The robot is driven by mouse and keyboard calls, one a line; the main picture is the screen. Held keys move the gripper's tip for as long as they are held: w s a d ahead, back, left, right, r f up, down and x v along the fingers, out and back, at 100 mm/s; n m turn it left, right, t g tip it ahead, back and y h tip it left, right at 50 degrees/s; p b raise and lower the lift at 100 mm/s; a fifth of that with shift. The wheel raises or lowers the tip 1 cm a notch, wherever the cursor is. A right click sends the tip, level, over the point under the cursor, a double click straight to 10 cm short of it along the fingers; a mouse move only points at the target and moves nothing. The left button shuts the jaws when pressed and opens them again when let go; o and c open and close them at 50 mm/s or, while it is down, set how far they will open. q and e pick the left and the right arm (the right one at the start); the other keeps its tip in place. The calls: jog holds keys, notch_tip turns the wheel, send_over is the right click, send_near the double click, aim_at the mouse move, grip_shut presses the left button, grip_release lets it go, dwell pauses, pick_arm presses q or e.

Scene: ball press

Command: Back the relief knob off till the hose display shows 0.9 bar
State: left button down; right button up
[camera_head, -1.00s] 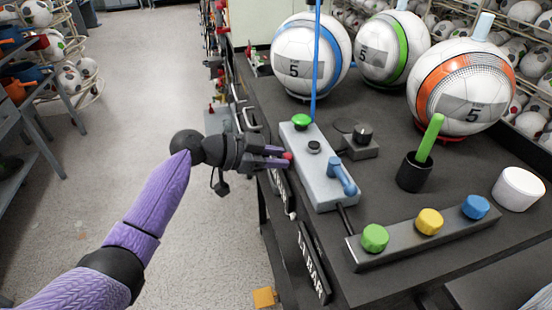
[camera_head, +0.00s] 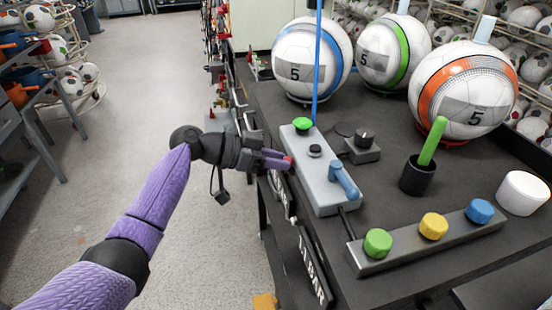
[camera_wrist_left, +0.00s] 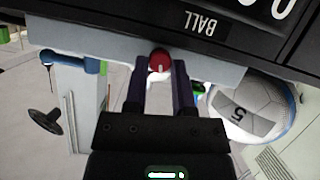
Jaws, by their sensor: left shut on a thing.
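My left gripper (camera_head: 288,163) is shut on the small red relief knob (camera_wrist_left: 160,60) at the left side of the grey pump block (camera_head: 323,178). In the left wrist view the knob sits between the two fingertips. A dark display panel (camera_head: 314,265) hangs on the table's front side; it seems to read 1.1 BAR, seen at a steep slant. A second panel behind it is mostly hidden by the angle. The left wrist view shows a panel marked BALL (camera_wrist_left: 204,22), upside down, with its digits cut off. My right gripper is not in view.
A bar with green, yellow and blue buttons (camera_head: 433,226) lies in front. Several numbered balls (camera_head: 311,58) stand behind. A black cup (camera_head: 417,178) holds a green stick. The floor at left is clear.

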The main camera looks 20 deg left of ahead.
pick_arm(q)
jog(key=c, duration=0.7)
grip_release()
jog(key=shift+c, duration=0.2)
jog(key=v, duration=1)
jog(key=shift+p, duration=0.35)
